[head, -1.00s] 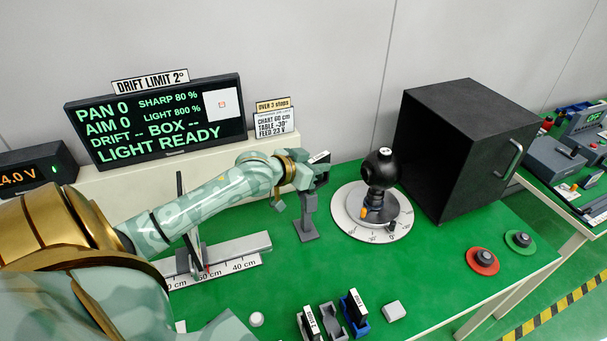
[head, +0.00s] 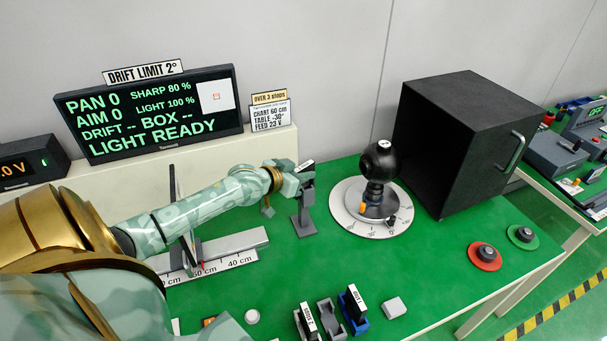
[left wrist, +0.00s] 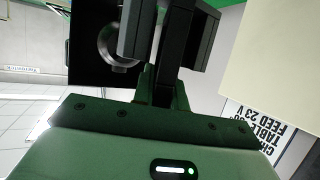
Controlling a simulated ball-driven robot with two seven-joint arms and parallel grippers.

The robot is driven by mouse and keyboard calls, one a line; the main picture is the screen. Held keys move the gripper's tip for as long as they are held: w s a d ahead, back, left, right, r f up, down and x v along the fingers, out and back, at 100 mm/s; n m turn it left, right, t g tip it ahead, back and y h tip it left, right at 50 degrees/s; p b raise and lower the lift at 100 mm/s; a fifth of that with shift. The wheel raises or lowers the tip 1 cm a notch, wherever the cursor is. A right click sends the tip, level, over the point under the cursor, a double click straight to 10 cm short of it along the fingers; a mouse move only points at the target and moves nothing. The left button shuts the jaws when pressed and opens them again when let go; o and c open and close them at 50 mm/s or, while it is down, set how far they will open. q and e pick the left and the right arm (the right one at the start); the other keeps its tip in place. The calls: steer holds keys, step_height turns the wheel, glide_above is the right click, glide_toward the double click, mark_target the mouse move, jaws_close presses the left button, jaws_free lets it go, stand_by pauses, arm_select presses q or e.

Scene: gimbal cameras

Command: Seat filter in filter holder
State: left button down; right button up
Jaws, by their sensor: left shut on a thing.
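My left gripper (head: 303,178) is shut on a dark filter (head: 308,171) with a white label on its top edge. The filter is upright at the top of the grey filter holder (head: 304,217), a post on a flat foot. The gripper covers much of the joint, so I cannot tell whether the filter is fully down. In the left wrist view the dark fingers (left wrist: 168,35) close on a black upright part between them. My right gripper is not in view.
Right of the holder, a black camera (head: 379,160) stands on a round white turntable (head: 345,222). A rack with labelled filters (head: 329,318) is in front. A scaled rail (head: 235,247) lies under my left arm. The display (head: 150,112) reads LIGHT 100 %.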

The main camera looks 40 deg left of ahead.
arm_select(q)
steer(key=shift+f, duration=0.1)
steer(key=c, duration=1.4)
jaws_free()
steer(key=shift+d, duration=0.1)
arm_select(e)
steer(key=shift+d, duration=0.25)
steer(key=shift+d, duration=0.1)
arm_select(q)
steer(key=shift+r, duration=0.25)
